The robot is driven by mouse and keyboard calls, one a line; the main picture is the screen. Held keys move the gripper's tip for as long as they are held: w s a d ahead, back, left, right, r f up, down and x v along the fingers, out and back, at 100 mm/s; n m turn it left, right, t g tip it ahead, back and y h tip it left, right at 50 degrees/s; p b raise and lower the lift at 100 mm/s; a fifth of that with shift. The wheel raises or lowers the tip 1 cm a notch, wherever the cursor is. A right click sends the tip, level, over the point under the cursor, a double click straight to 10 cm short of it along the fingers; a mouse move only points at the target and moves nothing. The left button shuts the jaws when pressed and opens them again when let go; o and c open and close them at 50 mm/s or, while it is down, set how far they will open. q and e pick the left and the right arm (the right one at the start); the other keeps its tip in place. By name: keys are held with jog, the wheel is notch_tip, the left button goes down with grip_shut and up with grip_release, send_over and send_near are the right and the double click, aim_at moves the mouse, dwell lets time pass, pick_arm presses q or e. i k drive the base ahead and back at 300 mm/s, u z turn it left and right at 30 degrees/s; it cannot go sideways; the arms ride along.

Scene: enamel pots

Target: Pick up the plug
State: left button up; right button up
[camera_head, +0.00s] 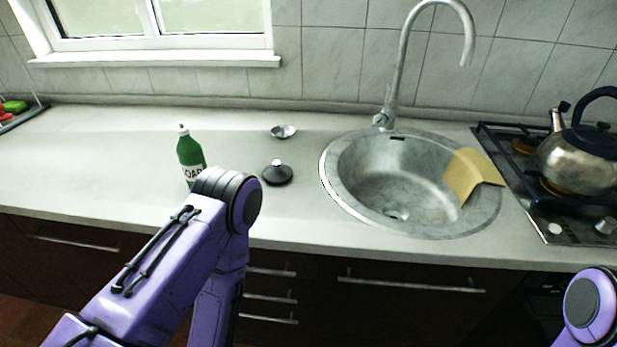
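A black round plug (277,174) with a pale knob on top lies on the countertop, left of the sink and just right of the green soap bottle. It stands upright and nothing covers it. My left arm comes in from the lower left, and its purple elbow is just left of and in front of the plug. The forearm runs down below the counter edge, and my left gripper is out of view. Only a purple joint of my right arm shows at the lower right corner; my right gripper is out of view.
A green soap bottle (190,153) stands behind my left elbow. A small metal bowl (283,131) sits behind the plug. The round sink (345,190) has a yellow cloth (470,174) over its right rim. A kettle (580,160) stands on the stove.

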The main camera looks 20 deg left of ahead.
aim_at(276, 174)
jog(key=u, duration=1.2)
jog(key=k, duration=0.1)
